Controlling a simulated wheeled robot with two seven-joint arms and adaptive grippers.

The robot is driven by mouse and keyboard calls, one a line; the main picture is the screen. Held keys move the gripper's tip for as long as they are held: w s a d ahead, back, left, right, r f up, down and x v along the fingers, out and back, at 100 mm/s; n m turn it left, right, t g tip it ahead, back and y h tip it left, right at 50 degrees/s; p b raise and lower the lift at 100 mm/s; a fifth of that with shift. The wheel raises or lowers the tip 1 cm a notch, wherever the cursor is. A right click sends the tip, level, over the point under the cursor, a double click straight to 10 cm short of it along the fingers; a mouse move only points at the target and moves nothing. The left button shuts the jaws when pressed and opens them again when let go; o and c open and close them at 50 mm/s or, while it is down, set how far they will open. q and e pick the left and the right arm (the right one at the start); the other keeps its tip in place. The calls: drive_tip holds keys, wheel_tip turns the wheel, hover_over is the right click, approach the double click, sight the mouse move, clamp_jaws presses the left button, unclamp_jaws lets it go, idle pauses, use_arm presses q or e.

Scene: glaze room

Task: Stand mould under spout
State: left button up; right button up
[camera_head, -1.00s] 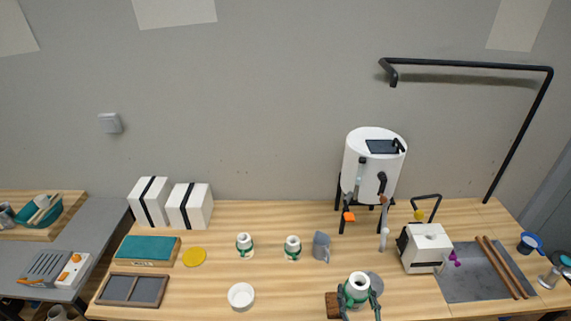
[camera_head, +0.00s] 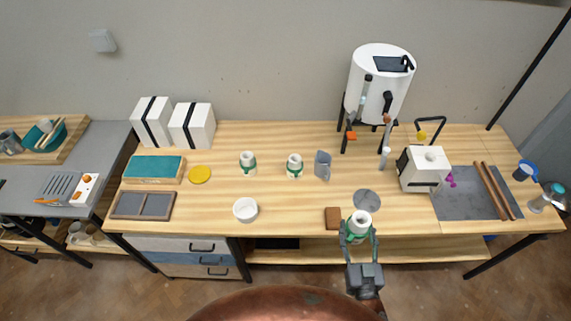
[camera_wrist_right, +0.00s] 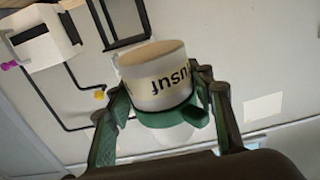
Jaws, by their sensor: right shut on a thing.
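My right gripper (camera_head: 359,236) is shut on a white mould (camera_head: 361,220) with a green band, at the table's front edge. In the right wrist view the mould (camera_wrist_right: 155,80), with dark lettering, sits between both fingers. Its height over the table is hard to tell. The white tank (camera_head: 381,85) stands on black legs at the back, with several fittings at its front, including an orange-tipped one (camera_head: 351,135) and a dark one (camera_head: 387,105). Which is the spout is unclear. Two similar green-banded moulds (camera_head: 248,163) (camera_head: 294,166) stand upright left of the tank. My left gripper is out of view.
A grey disc (camera_head: 367,201) lies on the table between the held mould and tank. A brown block (camera_head: 333,218) is just left of the held mould. A white bowl (camera_head: 245,210) stands further left.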

drive_tip(key=w+a+f+n+g+y+b, duration=0.2)
drive_tip(key=a+n+y, duration=0.25)
drive_tip(key=a, duration=0.65)
drive_tip(key=w+a+f+n+g+y+b, duration=0.1)
drive_tip(key=a+f+n+y, duration=0.15)
drive_tip(key=a+y, duration=0.55)
drive_tip(key=shift+h, duration=0.95)
drive_tip(key=w+a+f+b, duration=0.1)
drive_tip(key=w+f, duration=0.2)
drive_tip(key=w, duration=0.1)
drive_tip(key=w+a+f+b, duration=0.1)
drive_tip(key=w+f, duration=0.2)
drive_tip(key=w, duration=0.2)
drive_tip(key=w+a+f+b, duration=0.1)
drive_tip(key=w+f, duration=0.2)
drive_tip(key=w, duration=0.1)
drive_tip(key=shift+w+f, duration=0.2)
drive_tip(key=shift+w, duration=0.05)
drive_tip(key=shift+w+f+b, duration=0.15)
drive_tip(key=shift+f+b, duration=0.3)
drive_tip(key=shift+f, duration=0.45)
drive_tip(key=shift+w+f+b, duration=0.1)
drive_tip(key=shift+f+b, duration=0.35)
drive_tip(key=shift+f, duration=0.45)
drive_tip(key=shift+f, duration=0.2)
drive_tip(key=o, duration=1.3)
drive_tip(key=shift+c, duration=0.2)
